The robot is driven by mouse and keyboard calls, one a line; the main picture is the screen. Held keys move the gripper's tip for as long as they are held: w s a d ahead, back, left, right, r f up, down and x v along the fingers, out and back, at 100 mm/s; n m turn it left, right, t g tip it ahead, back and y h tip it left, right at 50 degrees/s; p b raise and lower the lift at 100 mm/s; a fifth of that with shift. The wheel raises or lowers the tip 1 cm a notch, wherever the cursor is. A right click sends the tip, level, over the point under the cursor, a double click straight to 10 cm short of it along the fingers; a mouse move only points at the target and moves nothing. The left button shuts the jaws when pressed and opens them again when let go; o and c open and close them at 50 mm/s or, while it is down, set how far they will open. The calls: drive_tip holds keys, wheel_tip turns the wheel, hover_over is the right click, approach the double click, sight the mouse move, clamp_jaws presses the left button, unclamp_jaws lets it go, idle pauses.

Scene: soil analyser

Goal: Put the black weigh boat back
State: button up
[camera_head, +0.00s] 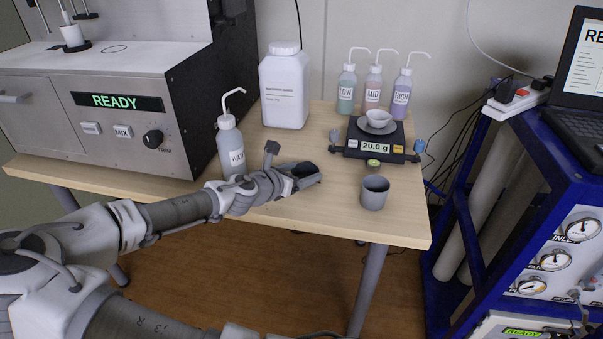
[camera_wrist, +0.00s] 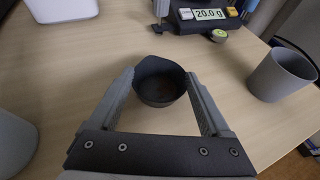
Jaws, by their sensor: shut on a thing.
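The black weigh boat (camera_wrist: 158,92) is a small dark bowl between the two fingers of my gripper (camera_wrist: 162,100) in the wrist view. The fingers are shut on its sides, and it looks roughly upright. A faint brownish patch shows inside it. In the head view the boat (camera_head: 303,170) is partly hidden by my gripper (camera_head: 306,179), over the front middle of the wooden table (camera_head: 325,215). I cannot tell whether its base touches the table.
A balance (camera_head: 384,150) reading 20.0 g bears a pale dish (camera_head: 377,117). A grey cup (camera_head: 374,194) stands to the right of my gripper, and a wash bottle (camera_head: 231,150) close to its left.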

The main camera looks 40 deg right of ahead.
drive_tip(key=shift+f, duration=0.2)
drive_tip(key=o, duration=0.9)
drive_tip(key=shift+c, duration=0.2)
drive_tip(key=shift+a+r, duration=0.25)
drive_tip(key=shift+r, duration=0.15)
drive_tip(key=p+v, duration=0.4)
drive_tip(key=v, duration=0.6)
drive_tip(key=shift+a+r+p, duration=0.15)
drive_tip(key=shift+p, duration=0.25)
drive_tip(key=shift+s+a+r, duration=0.1)
drive_tip(key=shift+s+a, duration=0.2)
drive_tip(key=shift+a, duration=0.2)
